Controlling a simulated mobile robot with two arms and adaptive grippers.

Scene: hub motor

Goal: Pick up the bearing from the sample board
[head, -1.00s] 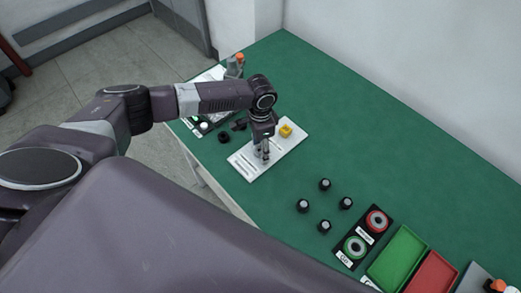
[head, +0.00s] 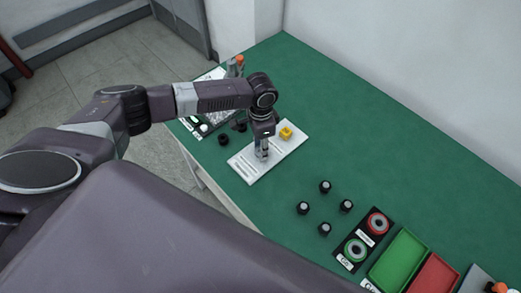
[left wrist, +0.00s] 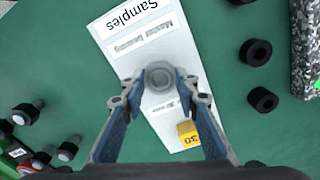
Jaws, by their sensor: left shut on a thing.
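The white sample board (head: 240,166) lies on the green table and also shows in the left wrist view (left wrist: 190,55), with the word "Samples" at one end. My left gripper (head: 262,157) points down over the board's middle. In the left wrist view my left gripper (left wrist: 160,88) has its fingertips on both sides of a grey ring-shaped bearing (left wrist: 160,74) and is shut on it. The bearing is at or just above the board; the exact height cannot be told. In the head view the fingers hide it. My right gripper is not in view.
A yellow block (head: 286,132) sits on the board beside the gripper. Several black-and-silver knobs (head: 325,187), a black panel with red and green rings (head: 364,240), a green tray (head: 398,259) and a red tray (head: 434,278) stand to the right. Black rings (left wrist: 262,99) lie beside the board.

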